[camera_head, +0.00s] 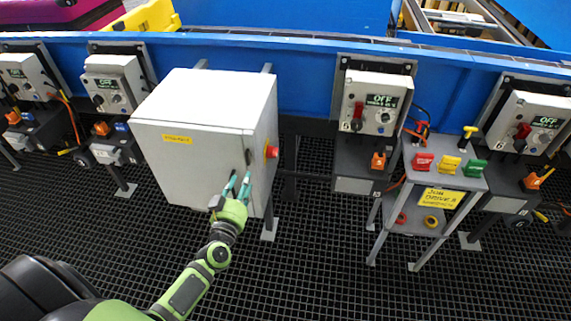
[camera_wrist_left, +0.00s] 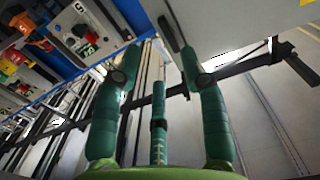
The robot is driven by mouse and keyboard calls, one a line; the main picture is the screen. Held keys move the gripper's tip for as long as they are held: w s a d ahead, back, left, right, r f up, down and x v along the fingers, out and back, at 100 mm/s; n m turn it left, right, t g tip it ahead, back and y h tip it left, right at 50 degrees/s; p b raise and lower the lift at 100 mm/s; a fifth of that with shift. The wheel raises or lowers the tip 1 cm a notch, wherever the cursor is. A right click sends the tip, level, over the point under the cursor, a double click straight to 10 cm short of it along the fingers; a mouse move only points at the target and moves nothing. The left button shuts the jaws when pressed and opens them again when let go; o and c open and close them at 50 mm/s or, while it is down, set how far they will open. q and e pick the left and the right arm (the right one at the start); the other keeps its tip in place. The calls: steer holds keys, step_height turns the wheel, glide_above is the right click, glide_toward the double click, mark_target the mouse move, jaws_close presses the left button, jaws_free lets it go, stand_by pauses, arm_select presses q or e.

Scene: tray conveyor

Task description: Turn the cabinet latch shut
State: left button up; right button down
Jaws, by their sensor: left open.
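A light grey cabinet (camera_head: 190,120) with a yellow label hangs at the centre-left, its door closed against the box as far as I can tell. Its dark latch (camera_head: 248,157) is a small bar near the door's right edge, standing roughly upright. In the left wrist view the latch (camera_wrist_left: 168,34) is a dark bar at the top, close to the fingertips. My left gripper (camera_head: 238,180) is open just below the latch; I cannot tell whether a finger touches it. In the left wrist view its green fingers (camera_wrist_left: 158,70) are spread with nothing between them. My right gripper is not in view.
A red button (camera_head: 271,152) sticks out of the cabinet's right side. A grey stand (camera_head: 444,181) with red, yellow and green items is to the right. Control boxes (camera_head: 373,103) line the blue conveyor rail (camera_head: 310,75). The dark grid floor in front is clear.

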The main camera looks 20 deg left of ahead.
mark_target(248, 159)
arm_select(q)
steer(key=x, duration=0.4)
steer(key=r+x, duration=0.1)
steer(key=x, duration=0.1)
steer(key=shift+w+a+r, duration=0.1)
steer(key=shift+w+a, duration=0.05)
steer(key=shift+a, duration=0.3)
steer(key=shift+w+r, duration=0.1)
steer(key=shift+w, duration=0.45)
jaws_close()
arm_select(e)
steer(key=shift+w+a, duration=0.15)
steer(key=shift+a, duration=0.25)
